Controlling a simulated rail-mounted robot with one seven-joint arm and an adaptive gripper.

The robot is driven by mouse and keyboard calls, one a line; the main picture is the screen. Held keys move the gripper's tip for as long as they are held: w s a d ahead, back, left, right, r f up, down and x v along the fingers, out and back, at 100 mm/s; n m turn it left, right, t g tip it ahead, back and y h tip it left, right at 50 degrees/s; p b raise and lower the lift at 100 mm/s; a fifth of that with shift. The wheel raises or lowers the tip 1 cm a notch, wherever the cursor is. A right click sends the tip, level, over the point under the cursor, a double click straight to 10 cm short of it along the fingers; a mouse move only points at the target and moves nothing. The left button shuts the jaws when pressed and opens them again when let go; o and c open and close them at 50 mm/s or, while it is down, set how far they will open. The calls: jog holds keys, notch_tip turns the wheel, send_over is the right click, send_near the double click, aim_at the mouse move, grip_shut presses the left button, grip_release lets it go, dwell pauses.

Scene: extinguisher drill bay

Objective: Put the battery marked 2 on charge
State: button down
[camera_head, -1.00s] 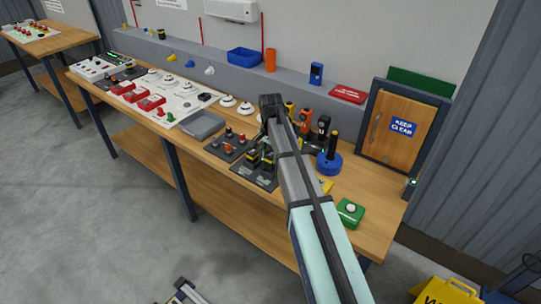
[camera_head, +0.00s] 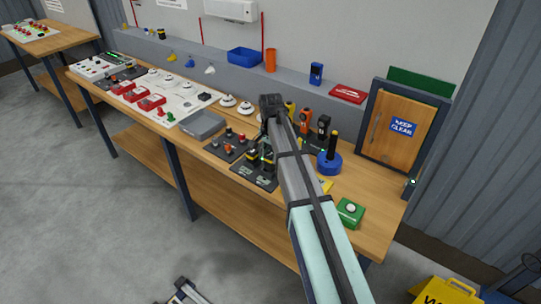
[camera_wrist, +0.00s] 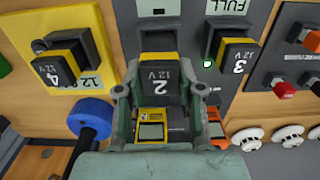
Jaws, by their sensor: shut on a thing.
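The battery marked 2 (camera_wrist: 160,88), dark with a yellow band, is in the middle of the wrist view. My gripper (camera_wrist: 161,92) is shut on it, one finger on each side. The battery is at a dark holder (camera_wrist: 157,30) on the grey charger plate (camera_wrist: 133,14); I cannot tell if it is fully seated. Battery 3 (camera_wrist: 235,60) sits in the neighbouring holder under a FULL label, with a green light lit beside it. Battery 4 (camera_wrist: 58,68) is in a holder on a yellow plate (camera_wrist: 90,20). In the head view my gripper (camera_head: 263,150) is over the charger plate (camera_head: 252,180), partly hidden by my arm.
A blue round-based stand (camera_head: 328,164) and orange and black handheld devices (camera_head: 304,121) stand behind and right of the charger. A switch panel (camera_head: 224,147) is to its left. A green box with a white button (camera_head: 350,212) sits near the front edge.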

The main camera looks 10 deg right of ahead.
jog(key=shift+f+b, duration=0.5)
jog(key=shift+f, duration=1.05)
dwell(1.4)
jog(key=shift+c, duration=1.6)
grip_release()
jog(key=shift+r, duration=0.1)
jog(key=shift+r+p, duration=2.1)
jog(key=shift+r, duration=1.35)
